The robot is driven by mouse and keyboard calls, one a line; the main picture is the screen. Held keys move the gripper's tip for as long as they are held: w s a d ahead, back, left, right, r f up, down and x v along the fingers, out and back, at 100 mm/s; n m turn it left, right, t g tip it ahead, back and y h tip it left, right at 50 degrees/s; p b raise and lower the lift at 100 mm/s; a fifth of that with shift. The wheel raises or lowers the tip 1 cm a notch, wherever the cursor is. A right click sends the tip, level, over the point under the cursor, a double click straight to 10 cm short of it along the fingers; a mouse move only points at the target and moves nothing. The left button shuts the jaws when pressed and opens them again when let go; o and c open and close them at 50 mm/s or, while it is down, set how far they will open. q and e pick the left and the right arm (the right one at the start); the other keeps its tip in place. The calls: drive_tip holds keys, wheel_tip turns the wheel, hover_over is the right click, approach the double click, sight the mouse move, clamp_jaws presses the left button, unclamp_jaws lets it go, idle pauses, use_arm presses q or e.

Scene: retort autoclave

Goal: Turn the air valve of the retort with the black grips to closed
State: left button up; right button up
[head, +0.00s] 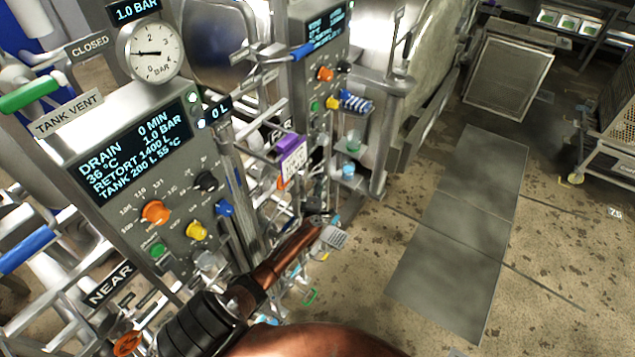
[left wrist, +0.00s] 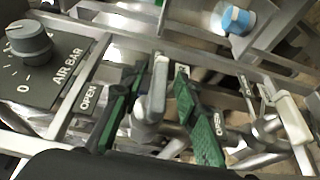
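In the left wrist view my left gripper (left wrist: 168,82) is open. Its two fingers, with green ribbed pads, stand on either side of a pale grey lever grip (left wrist: 157,90). The left finger is close beside the grip; I cannot tell if they touch. An OPEN label (left wrist: 88,98) is left of the fingers, and a partly hidden label (left wrist: 219,124) is right of them. An AIR BAR panel (left wrist: 50,85) with a grey knob is at the left. In the head view my left arm covers the lower middle, and its fingertips are hard to make out. My right gripper is not in view.
The near control panel (head: 112,205) carries several coloured knobs and a screen. A gauge (head: 154,52) stands above it, beside a CLOSED sign (head: 90,46). A second panel (head: 301,90) stands farther back. Another pale lever (left wrist: 294,118) is at the right.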

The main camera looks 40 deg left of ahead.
use_arm(q)
drive_tip(key=shift+s+d, duration=0.2)
drive_tip(key=shift+s, duration=0.05)
drive_tip(key=v, duration=1.1)
drive_tip(key=shift+s, duration=0.25)
